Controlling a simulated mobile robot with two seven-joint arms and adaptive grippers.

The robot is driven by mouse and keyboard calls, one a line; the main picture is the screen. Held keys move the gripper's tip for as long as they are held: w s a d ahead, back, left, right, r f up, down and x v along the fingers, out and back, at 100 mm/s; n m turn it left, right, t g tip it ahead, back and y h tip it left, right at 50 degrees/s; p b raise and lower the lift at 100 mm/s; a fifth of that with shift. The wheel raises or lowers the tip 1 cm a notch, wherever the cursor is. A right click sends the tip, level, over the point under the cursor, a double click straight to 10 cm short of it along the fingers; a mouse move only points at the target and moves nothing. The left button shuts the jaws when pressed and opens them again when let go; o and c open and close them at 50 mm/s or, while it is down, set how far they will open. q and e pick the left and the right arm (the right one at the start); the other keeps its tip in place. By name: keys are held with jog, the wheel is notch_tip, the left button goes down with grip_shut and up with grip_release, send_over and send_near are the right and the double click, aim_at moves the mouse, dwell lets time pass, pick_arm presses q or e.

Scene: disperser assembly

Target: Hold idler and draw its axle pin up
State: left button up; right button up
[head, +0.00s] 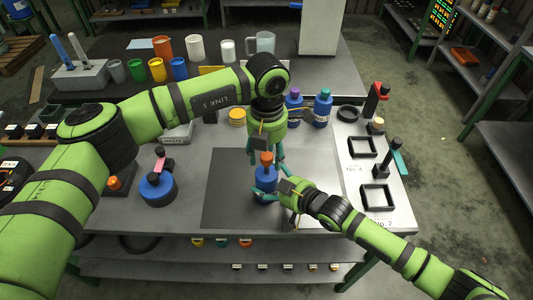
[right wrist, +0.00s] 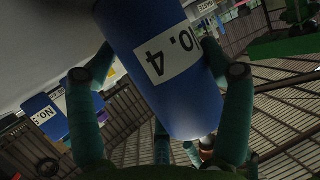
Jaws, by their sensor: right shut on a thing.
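The idler is a blue cylinder (head: 265,179) at the dark mat's middle, with an orange pin top (head: 266,159) standing up from it. In the right wrist view, the blue body (right wrist: 180,100) carries a white label reading No. 4. My right gripper (head: 268,190) comes from the lower right and is shut on the blue body; its teal fingers lie on both sides of it in the right wrist view (right wrist: 160,85). My left gripper (head: 266,153) points down from above, its fingers apart on either side of the orange top. Whether they touch it is unclear.
Blue bottles (head: 322,108) stand behind the mat. Square black frames (head: 376,196) and a red-topped stand (head: 375,100) are on the right. A blue round base with a pink-topped post (head: 157,187) stands left. The grey mat (head: 225,205) is otherwise bare.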

aim_at(267, 156)
jog(key=shift+s+d+f, duration=0.1)
jog(key=shift+f, duration=0.15)
pick_arm(q)
notch_tip(267, 156, up, 12)
dwell(0.4)
jog(key=shift+s, duration=0.1)
pick_arm(e)
jog(key=o, duration=1.5)
jog(key=shift+r, duration=0.1)
